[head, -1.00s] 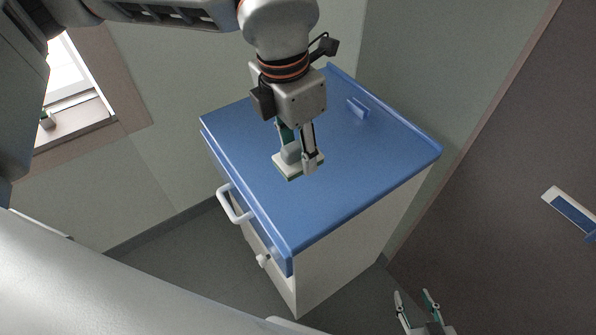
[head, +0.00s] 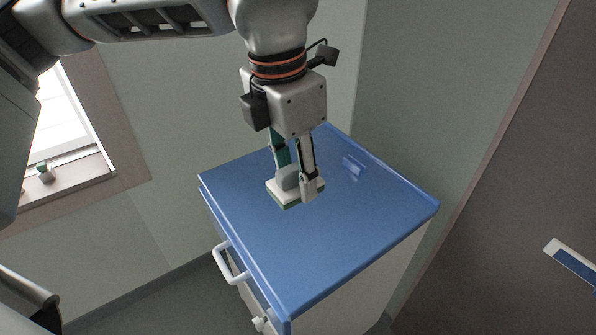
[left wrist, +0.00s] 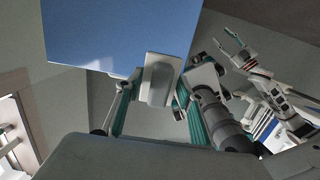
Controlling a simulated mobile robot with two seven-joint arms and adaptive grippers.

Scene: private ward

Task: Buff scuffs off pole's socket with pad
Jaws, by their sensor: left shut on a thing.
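My left gripper (head: 296,184) is shut on a pad (head: 285,193) with a grey grip, a white body and a green underside. In the head view the pad appears over the blue top of a cabinet; I cannot tell whether it touches. The left wrist view shows the pad (left wrist: 158,78) between the fingers, in front of the blue surface. My right gripper (left wrist: 223,38) is in the left wrist view at the upper right, its fingers apart and empty; it is outside the head view. I cannot make out the pole, its socket or any scuffs.
Walls stand close behind. A window (head: 70,110) is at the left.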

